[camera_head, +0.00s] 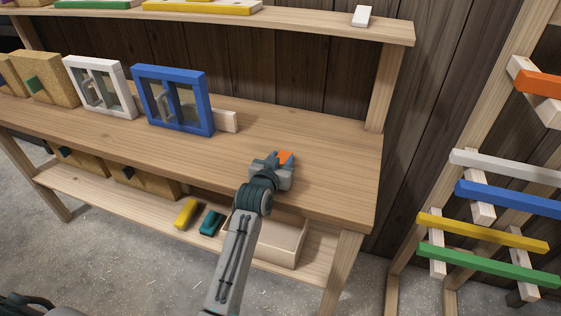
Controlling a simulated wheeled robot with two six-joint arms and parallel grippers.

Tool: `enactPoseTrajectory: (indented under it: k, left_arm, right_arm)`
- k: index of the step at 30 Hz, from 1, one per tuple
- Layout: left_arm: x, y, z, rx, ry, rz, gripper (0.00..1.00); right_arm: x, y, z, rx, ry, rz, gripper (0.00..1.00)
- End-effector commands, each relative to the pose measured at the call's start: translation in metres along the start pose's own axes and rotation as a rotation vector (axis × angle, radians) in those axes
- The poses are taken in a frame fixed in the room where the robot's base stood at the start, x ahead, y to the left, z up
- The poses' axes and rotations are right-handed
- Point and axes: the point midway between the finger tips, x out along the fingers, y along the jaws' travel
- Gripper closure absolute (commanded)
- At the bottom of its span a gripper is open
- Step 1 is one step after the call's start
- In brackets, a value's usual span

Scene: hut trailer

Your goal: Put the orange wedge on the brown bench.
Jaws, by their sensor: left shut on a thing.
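The orange wedge (285,156) shows as a small orange patch at the far end of my left gripper (273,172). The gripper is shut on the wedge and hides most of it. Both are over the right part of the brown bench (330,160), near its front edge. I cannot tell whether the wedge touches the bench top. My right gripper is not in view.
A blue frame (208,102), a white frame (127,90) and tan blocks (45,78) stand on the bench's left half. A shelf (300,22) runs above. A rack with coloured bars (500,192) stands at right. The bench's right end is clear.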

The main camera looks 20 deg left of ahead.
Motion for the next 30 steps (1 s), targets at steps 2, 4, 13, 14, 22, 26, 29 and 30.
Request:
enactPoseTrajectory:
  k: [2, 4, 13, 14, 22, 26, 29, 30]
  left_arm:
    - [0.002, 0.0, 0.008, 0.0, -0.001, 0.0, 0.86]
    - [0.002, 0.0, 0.012, 0.0, 0.001, 0.0, 0.86]
    - [0.003, -0.001, 0.015, 0.0, 0.002, 0.0, 0.86]
    - [0.003, -0.001, 0.016, 0.0, 0.001, 0.0, 0.86]
    - [0.003, -0.001, 0.015, 0.0, 0.002, 0.0, 0.42]
    - [0.003, -0.001, 0.015, 0.0, 0.002, 0.0, 0.42]
    - [-0.001, -0.001, 0.014, -0.001, 0.002, 0.0, 0.42]
    - [-0.005, -0.001, 0.015, -0.001, 0.001, 0.0, 0.42]
  right_arm:
    - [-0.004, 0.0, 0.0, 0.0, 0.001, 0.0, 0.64]
    - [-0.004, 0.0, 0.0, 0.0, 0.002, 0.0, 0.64]
    - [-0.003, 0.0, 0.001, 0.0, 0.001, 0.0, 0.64]
    - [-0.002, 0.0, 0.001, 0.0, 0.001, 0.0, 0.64]
    - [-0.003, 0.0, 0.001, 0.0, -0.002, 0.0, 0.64]
    - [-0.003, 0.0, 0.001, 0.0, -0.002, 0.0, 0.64]
    - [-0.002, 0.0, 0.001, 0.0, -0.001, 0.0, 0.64]
    - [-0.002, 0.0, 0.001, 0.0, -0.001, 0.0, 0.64]
